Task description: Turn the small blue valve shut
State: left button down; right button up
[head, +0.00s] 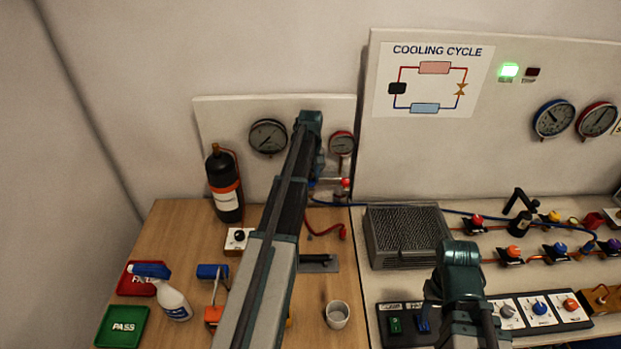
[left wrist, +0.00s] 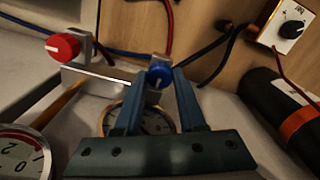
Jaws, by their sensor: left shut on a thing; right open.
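The small blue valve (left wrist: 159,74) shows in the left wrist view as a round blue knob with a pale pointer line, on a grey metal block. My left gripper (left wrist: 160,84) has one finger on each side of this knob and is shut on it. In the head view, my left arm reaches to the small gauge board (head: 228,112), its wrist (head: 309,125) in front of the board and hiding most of the valve. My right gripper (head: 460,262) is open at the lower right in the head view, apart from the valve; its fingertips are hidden.
A red valve knob (left wrist: 62,46) sits beside the blue one, also seen in the head view (head: 346,183). Gauges (head: 268,136) (head: 342,144) are on the board. A black bottle (head: 224,182) stands left. A ribbed grey box (head: 408,235) and a cup (head: 337,314) are to the right.

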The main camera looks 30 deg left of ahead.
pick_arm(q)
jog(key=m, duration=0.8)
jog(key=shift+m, duration=0.4)
jog(key=m, duration=0.4)
jog(key=shift+m, duration=2.1)
jog(key=c, duration=0.5)
grip_release()
